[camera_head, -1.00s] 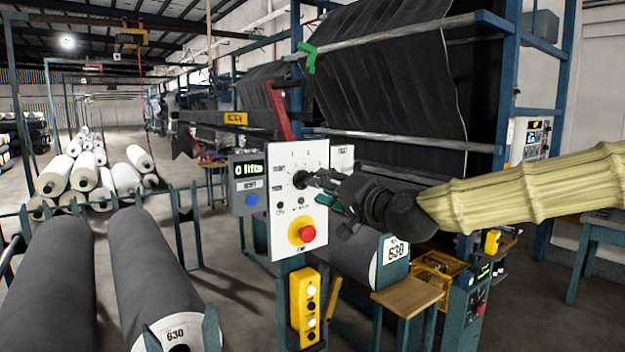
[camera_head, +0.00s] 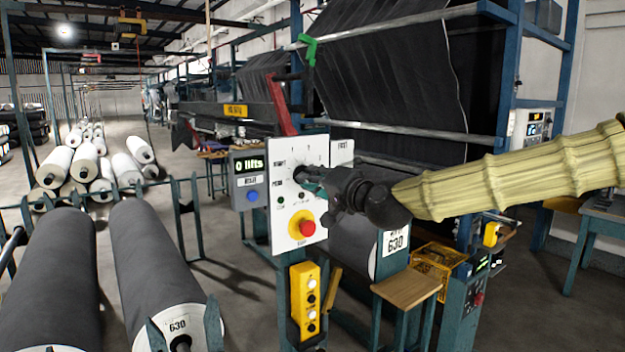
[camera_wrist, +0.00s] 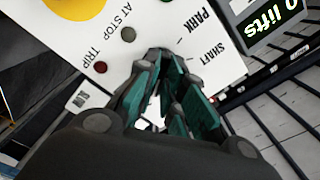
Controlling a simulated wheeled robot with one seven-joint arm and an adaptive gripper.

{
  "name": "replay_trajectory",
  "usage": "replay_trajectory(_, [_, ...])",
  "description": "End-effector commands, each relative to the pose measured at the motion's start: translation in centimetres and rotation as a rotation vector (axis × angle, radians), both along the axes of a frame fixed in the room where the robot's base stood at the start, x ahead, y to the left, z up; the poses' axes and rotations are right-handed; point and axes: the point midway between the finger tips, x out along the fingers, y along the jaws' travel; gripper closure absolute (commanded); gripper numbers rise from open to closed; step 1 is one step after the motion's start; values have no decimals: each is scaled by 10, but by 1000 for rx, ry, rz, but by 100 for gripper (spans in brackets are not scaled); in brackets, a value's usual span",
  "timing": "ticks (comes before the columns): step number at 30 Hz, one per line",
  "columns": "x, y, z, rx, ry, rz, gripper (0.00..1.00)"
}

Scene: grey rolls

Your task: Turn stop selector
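The white control panel (camera_head: 281,222) stands upright on a post, with a dark round selector knob (camera_head: 297,172) in its upper middle and printed position marks around it. My gripper (camera_head: 308,180) is at the knob from the right, its teal fingers partly covering it. In the wrist view my gripper (camera_wrist: 178,66) has its fingertips close together against the panel (camera_wrist: 228,70), by the words PARK and SHAFT. The fingers hide most of the knob there. I cannot tell whether they clamp it or which position it points to.
A red button on a yellow disc (camera_head: 306,228) sits below my gripper. A grey box (camera_head: 247,180) reading "0 lifts" is left of the panel, a yellow button box (camera_head: 304,302) below it. Dark fabric rolls (camera_head: 150,265) lie at left; a wooden stool (camera_head: 407,290) is at lower right.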

Motion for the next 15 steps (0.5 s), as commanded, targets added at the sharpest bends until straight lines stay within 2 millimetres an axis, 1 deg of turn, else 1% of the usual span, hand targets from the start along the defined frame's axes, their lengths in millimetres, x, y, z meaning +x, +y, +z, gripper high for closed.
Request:
replay_trajectory(8, [0,0,-1,-11,-7,-1,100])
replay_trajectory(15, [0,0,-3,-92,-67,0,100])
